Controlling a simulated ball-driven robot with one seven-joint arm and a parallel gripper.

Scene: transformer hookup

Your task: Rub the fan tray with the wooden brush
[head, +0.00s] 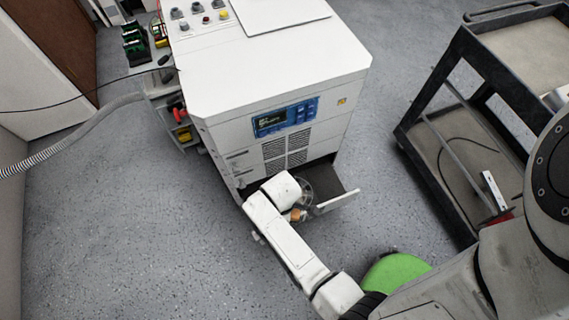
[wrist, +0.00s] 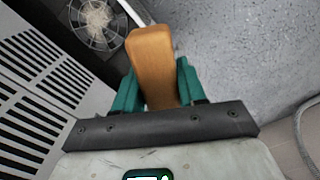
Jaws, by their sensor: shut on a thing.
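The fan tray (head: 338,201) is pulled out low at the front of the white cabinet, with its round fan partly hidden by my arm in the head view. In the wrist view the fan tray (wrist: 97,22) shows at the top left, with a metal fan guard and a pale hub. My gripper (wrist: 155,82) has teal fingers shut on the wooden brush (wrist: 152,62). The brush's orange-brown wooden body points up toward the tray side; its bristles are hidden. In the head view the brush (head: 296,214) is a small orange patch beside the tray. I cannot tell whether it touches the tray.
The white cabinet (head: 270,70) has vent slots and a blue display panel. A dark cart (head: 470,150) stands at the right. A grey hose (head: 95,122) runs from the left to a side shelf (head: 178,122). Grey floor (head: 130,240) lies clear at the left.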

